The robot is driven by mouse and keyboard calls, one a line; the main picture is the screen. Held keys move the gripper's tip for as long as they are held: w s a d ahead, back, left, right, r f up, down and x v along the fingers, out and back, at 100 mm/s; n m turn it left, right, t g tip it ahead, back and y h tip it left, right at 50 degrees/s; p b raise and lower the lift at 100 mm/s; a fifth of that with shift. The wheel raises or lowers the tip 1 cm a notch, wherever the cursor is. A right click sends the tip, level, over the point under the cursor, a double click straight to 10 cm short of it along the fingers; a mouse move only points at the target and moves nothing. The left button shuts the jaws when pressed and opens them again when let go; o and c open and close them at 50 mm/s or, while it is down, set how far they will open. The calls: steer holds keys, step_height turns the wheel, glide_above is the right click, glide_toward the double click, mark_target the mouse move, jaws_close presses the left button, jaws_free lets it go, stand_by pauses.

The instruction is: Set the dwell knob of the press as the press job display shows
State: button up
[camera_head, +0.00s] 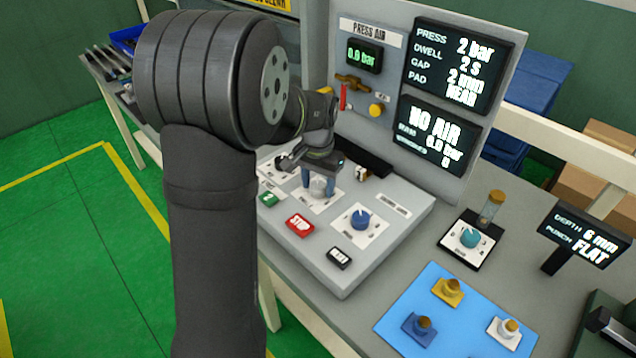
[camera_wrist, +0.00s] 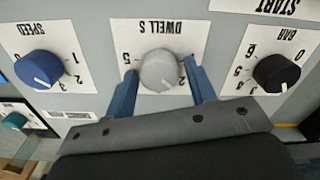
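The press job display (camera_head: 458,62) reads PRESS 2 bar, DWELL 2 s, GAP 2 mm, PAD NEAR. The dwell knob (camera_wrist: 158,71) is round and light grey on a white plate marked DWELL S, which appears upside down in the wrist view. It also shows in the head view (camera_head: 318,188). My gripper (camera_wrist: 160,72) has one blue finger on each side of this knob, with narrow gaps visible, so it looks open around it. The fingers cover part of the dial's numbers. The knob's pointer seems to face lower right in the wrist view, but its exact setting is unclear.
Beside the dwell knob are the dark blue speed knob (camera_wrist: 38,68) and the black bar knob (camera_wrist: 277,73). A red STOP button (camera_head: 300,224) and a green button (camera_head: 269,199) lie in front. A second display (camera_head: 432,136) reads NO AIR.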

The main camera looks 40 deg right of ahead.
mark_target(318, 185)
steer(key=shift+o, duration=0.5)
step_height(318, 185, up, 17)
steer(key=shift+r, duration=0.2)
steer(key=shift+f, duration=0.1)
stand_by(0.5)
step_height(318, 185, down, 17)
steer(key=shift+f, duration=0.15)
stand_by(0.4)
